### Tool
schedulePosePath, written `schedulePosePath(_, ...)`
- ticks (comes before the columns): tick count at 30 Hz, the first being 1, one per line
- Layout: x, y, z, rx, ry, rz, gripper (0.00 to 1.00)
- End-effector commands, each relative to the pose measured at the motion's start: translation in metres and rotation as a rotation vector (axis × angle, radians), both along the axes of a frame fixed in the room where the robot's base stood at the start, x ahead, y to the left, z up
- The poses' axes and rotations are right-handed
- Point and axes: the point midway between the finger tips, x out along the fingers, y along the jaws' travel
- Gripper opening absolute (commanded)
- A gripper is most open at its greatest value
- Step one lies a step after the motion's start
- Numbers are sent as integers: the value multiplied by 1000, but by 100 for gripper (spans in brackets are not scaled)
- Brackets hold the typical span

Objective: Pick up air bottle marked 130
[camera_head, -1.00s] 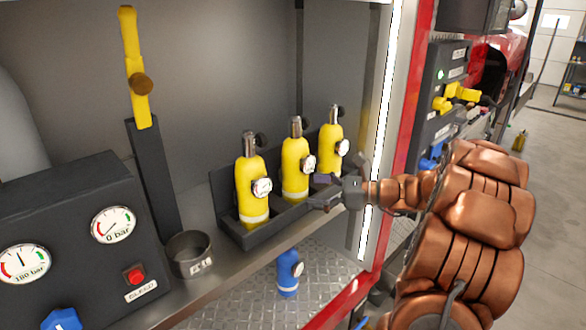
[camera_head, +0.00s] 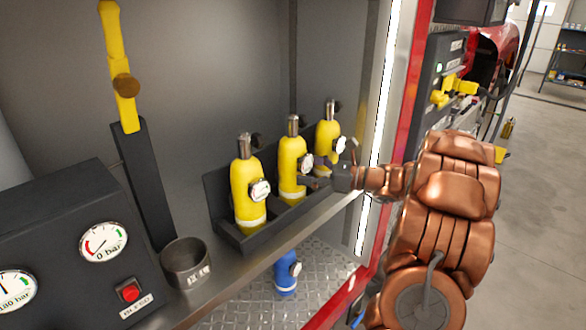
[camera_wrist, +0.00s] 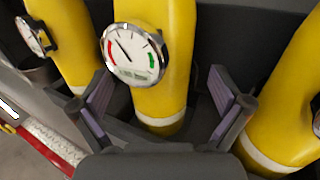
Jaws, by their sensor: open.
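Three yellow air bottles with round gauges and pale bands stand upright in a dark rack (camera_head: 232,236): the left bottle (camera_head: 246,205), the middle bottle (camera_head: 290,165) and the right bottle (camera_head: 325,133). The gauges are too small in the head view for me to read a 130. My gripper (camera_head: 318,178) is beside the middle and right bottles. In the wrist view, my open gripper (camera_wrist: 160,80) has one finger to each side of the central yellow bottle (camera_wrist: 162,102), whose gauge (camera_wrist: 132,55) faces me. Contact with the fingers is not clear.
A blue bottle (camera_head: 286,275) stands below on the treadplate floor. A dark cup (camera_head: 187,263) and a gauge panel (camera_head: 80,275) are at left. The red frame edge (camera_head: 412,90) and light strip are close to my arm. Neighbouring bottles stand close on both sides.

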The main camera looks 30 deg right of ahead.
Motion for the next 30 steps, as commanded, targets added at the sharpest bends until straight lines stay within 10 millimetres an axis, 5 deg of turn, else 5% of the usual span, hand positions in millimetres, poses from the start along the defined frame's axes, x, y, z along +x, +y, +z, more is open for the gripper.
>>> schedulePosePath(9,26,22,4,1,2,0,100)
schedulePosePath(18,29,23,3,0,1,-3,100)
schedulePosePath(30,29,23,3,0,1,-3,59)
